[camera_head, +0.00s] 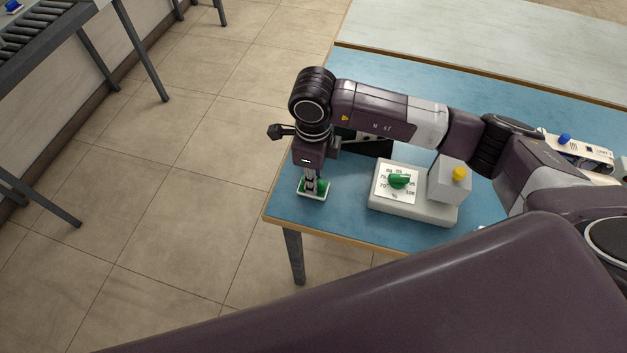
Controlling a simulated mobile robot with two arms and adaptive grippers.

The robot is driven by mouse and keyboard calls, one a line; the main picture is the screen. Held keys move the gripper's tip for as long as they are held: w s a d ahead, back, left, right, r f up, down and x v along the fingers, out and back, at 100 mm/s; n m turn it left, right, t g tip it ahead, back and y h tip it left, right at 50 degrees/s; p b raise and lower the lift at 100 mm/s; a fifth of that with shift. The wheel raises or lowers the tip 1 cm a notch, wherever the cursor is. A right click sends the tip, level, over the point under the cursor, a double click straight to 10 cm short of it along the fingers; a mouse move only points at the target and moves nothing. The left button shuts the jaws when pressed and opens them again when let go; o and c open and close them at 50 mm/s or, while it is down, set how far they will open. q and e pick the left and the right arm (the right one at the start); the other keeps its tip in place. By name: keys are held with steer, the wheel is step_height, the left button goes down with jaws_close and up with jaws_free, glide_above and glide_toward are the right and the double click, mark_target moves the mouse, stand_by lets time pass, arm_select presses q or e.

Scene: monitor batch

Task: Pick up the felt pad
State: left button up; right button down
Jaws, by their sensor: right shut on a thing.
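The felt pad (321,188) looks like a small green piece at the front left corner of the blue table, in or just over a small white-rimmed tray (314,197). My right gripper (311,190) points straight down there and is shut on the pad. The fingers hide much of the pad, and I cannot tell whether it touches the tray. My left gripper is not in view.
On the blue table (390,73), a white device with a green dial (385,206) and a grey box with a yellow button (449,180) stand right of the gripper. A dark object (375,147) is behind my arm. Another device with a blue knob (590,152) is far right.

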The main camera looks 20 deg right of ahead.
step_height(320, 180, up, 20)
steer(key=b, duration=0.2)
steer(key=shift+f, duration=0.15)
steer(key=c, duration=2.5)
jaws_free()
jaws_close()
